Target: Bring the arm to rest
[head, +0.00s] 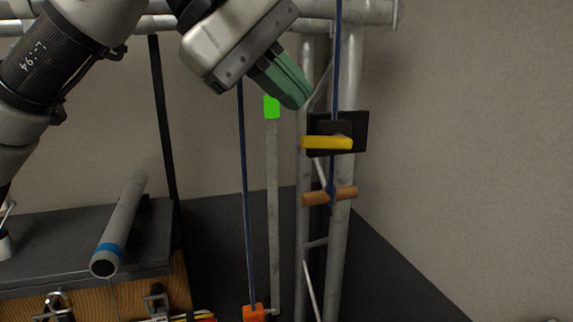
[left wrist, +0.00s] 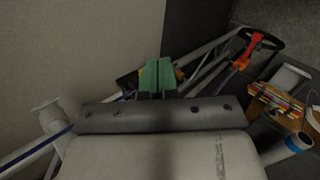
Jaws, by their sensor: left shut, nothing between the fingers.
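My left gripper (head: 283,80) reaches in from the upper left in the head view, tilted down to the right. Its green fingers are shut together with nothing between them. They are up near the truss (head: 341,220), just above the bright green tip of a grey upright strip (head: 272,190), and seem apart from it. In the left wrist view the shut green fingers (left wrist: 158,75) hide part of the truss and a yellow part behind them. My right gripper is in neither view.
A black block (head: 359,131) with a yellow bar (head: 326,143) is on the truss. Below it a wooden toggle (head: 314,198) hangs on a blue cord. Another blue cord (head: 245,170) runs down to an orange piece (head: 254,313). A grey tube (head: 122,222) lies on a dark-topped box at left.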

